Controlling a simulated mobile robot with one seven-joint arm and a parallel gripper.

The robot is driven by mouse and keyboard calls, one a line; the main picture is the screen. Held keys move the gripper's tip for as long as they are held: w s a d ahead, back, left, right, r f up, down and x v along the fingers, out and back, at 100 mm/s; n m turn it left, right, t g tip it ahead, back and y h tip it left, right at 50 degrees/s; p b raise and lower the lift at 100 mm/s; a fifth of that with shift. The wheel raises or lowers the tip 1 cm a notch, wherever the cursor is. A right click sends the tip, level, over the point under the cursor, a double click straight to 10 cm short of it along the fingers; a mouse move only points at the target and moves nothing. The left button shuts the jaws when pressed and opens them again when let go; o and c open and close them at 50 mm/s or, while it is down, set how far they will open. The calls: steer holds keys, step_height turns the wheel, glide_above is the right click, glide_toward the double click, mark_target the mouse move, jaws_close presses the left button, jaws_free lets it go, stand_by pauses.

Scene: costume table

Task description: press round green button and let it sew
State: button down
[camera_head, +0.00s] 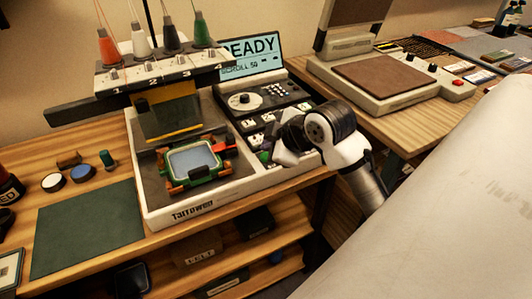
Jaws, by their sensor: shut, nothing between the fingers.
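The embroidery machine (155,217) stands on the wooden table, its screen (252,57) reading "READY" and "SCROLL 50". Its control panel (240,102) carries a dial and several keys. A small round green button (264,157) shows at the panel's lower part, just left of my gripper (279,161). My gripper is shut and empty, low over the panel's right side. The arm hides part of the panel, and I cannot tell whether the gripper touches the button. A green hoop (215,172) with pale fabric sits under the machine head (165,108).
Several thread spools stand on top of the machine. A dark green mat (88,228) and small tins lie on the table at left. A brown-plated press (385,85) stands at the back right. A large pale surface fills the lower right.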

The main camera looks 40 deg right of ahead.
steer(key=shift+f, duration=0.15)
steer(key=shift+f+b, duration=0.3)
steer(key=shift+b, duration=0.15)
steer(key=shift+f+b, duration=0.4)
steer(key=shift+b, duration=0.05)
stand_by(0.6)
steer(key=shift+r, duration=0.15)
steer(key=shift+r+p, duration=0.55)
steer(key=shift+r, duration=0.15)
step_height(320, 180, up, 5)
steer(key=p, duration=0.3)
stand_by(0.4)
